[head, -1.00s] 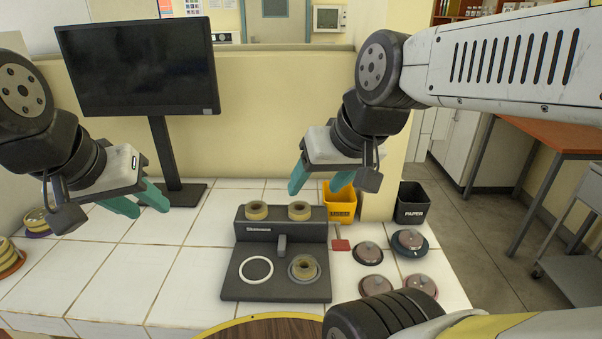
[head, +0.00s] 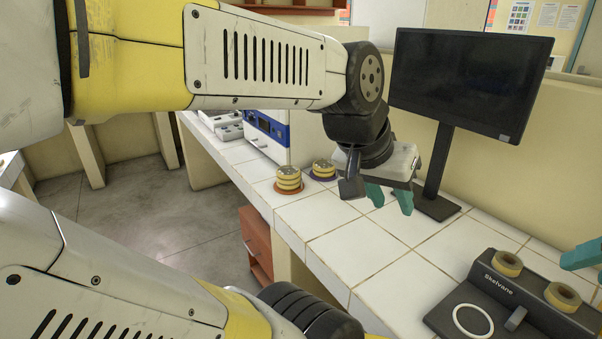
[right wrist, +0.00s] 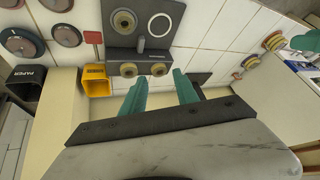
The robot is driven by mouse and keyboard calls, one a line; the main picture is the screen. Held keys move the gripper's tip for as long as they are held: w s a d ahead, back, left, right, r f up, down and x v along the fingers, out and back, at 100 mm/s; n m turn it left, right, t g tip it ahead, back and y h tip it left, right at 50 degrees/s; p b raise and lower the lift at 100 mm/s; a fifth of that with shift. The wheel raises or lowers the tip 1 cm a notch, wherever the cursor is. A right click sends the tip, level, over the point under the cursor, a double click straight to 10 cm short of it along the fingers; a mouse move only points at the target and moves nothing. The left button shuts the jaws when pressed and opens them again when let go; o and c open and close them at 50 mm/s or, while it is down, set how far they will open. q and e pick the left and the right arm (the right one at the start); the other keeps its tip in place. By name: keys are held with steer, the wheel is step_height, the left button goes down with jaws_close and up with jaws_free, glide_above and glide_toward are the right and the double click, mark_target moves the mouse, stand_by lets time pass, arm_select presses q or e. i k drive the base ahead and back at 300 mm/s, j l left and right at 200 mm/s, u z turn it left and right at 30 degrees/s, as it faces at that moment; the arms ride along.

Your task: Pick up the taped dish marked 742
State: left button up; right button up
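Two stacks of yellow-taped dishes stand on the white tiled bench in the head view, one on an orange-red base (head: 288,181) and one on a purple base (head: 323,170). No number 742 is legible. My left gripper (head: 389,198) is open and empty, right of the stacks and above the bench. My right gripper's teal fingers (right wrist: 159,92) are apart and empty in the right wrist view; only a fingertip enters the head view's right edge. Separate dark-rimmed dishes (right wrist: 67,35) lie at the upper left of the wrist view, with markings unreadable.
A dark device (head: 490,300) carrying tape rolls (head: 508,263) stands at the right. A monitor (head: 470,80) stands behind the left gripper. A blue-and-white machine (head: 268,135) is beyond the stacks. A yellow bin (right wrist: 95,80) is beside the device.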

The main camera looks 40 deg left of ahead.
mark_target(285, 172)
steer(key=u, duration=1.4)
steer(key=i+j+z, duration=0.25)
steer(key=i+j, duration=0.95)
